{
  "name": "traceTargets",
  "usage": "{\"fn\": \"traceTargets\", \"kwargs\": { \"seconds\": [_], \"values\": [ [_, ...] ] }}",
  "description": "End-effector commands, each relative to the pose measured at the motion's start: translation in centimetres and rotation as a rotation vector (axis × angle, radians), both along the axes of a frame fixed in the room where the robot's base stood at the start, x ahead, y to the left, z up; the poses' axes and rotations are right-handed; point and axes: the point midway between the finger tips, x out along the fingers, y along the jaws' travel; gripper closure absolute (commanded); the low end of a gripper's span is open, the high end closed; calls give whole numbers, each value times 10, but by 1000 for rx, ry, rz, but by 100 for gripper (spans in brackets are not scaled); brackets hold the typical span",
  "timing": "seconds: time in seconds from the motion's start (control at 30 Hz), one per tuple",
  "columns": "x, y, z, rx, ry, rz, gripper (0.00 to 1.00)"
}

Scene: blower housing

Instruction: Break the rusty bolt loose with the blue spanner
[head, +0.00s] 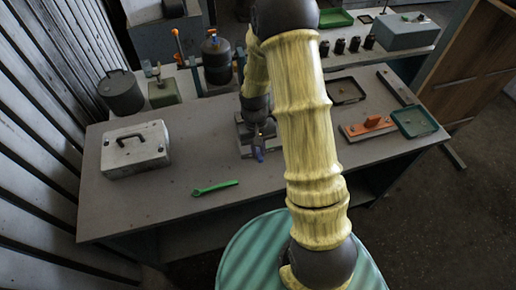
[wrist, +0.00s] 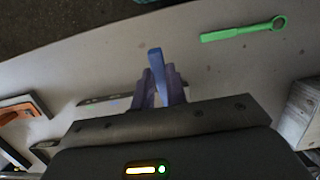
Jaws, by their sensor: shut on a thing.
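My gripper (wrist: 160,88) is shut on the blue spanner (wrist: 157,64), whose blue end sticks out past the fingers in the wrist view. In the head view, a small part of the blue spanner (head: 259,154) shows below my gripper (head: 258,136), over the middle of the bench. A grey metal part (head: 243,142) sits at the gripper, partly hidden by my arm. I cannot make out the rusty bolt in either view. Whether the spanner touches anything is hidden. A green spanner (head: 214,188) lies apart on the bench and also shows in the wrist view (wrist: 245,32).
A pale case with a handle (head: 135,150) stands on the bench's left. An orange-handled tool (head: 368,127) and a green-rimmed tray (head: 415,121) lie at the right. Pots and tools stand on a shelf behind. The front left of the bench (head: 150,215) is clear.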

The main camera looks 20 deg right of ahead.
Motion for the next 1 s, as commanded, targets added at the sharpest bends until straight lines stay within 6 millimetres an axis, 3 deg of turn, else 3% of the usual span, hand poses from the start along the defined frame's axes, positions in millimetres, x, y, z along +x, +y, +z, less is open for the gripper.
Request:
{"fn": "traceTargets", "kwargs": {
  "seconds": [0.5, 1.0],
  "values": [
    [0, 0, -43, 0, 0, 0, 100],
    [0, 2, -48, 0, -1, 4, 100]
  ]
}}
